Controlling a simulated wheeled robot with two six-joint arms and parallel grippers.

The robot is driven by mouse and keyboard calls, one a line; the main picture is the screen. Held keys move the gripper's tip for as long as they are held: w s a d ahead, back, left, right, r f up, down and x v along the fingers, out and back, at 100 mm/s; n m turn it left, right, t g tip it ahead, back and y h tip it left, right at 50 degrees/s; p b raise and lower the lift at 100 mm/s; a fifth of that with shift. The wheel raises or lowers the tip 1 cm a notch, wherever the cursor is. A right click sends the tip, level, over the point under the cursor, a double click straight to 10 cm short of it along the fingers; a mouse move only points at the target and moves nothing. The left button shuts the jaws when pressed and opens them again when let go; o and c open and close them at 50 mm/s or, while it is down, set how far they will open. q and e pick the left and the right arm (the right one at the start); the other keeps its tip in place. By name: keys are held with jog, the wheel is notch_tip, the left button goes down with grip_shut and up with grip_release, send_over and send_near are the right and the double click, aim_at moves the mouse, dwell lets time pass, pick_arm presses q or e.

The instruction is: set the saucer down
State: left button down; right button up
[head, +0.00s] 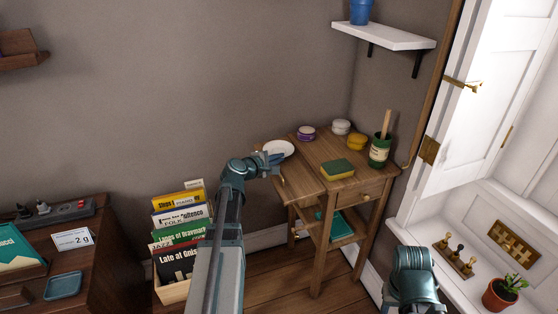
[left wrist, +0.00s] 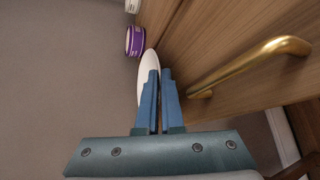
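The white saucer (head: 279,148) is at the left back edge of the small wooden side table (head: 312,157). My left gripper (head: 274,157) is at its near rim, with its fingers close together. In the left wrist view the saucer (left wrist: 149,64) shows edge-on as a thin white disc, partly behind one finger of the gripper (left wrist: 161,72). The fingers look shut on its rim. Whether the saucer touches the table top is hard to tell. A teal part of my right arm shows at the bottom right; its fingers are not visible.
A purple round tin (head: 306,133), white tin (head: 341,127), yellow tin (head: 357,142), green-yellow sponge (head: 338,169) and green jar (head: 379,150) stand on the table. A brass handle (left wrist: 250,65) is close right of my left fingers. A record crate (head: 174,291) stands left.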

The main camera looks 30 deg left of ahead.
pick_arm(q)
jog(key=shift+f+b, duration=0.6)
jog(key=shift+b, duration=0.05)
jog(key=shift+s, duration=0.1)
jog(key=c, duration=1.3)
grip_release()
jog(key=shift+d, duration=0.1)
jog(key=shift+c, duration=0.2)
jog(key=shift+r+p, duration=0.35)
jog(key=shift+p, duration=0.1)
jog(key=shift+r+p, duration=0.45)
jog(key=shift+p, duration=0.05)
jog(key=p+v, duration=0.3)
jog(key=v, duration=0.8)
jog(key=shift+s, duration=0.4)
jog(key=shift+r, duration=0.1)
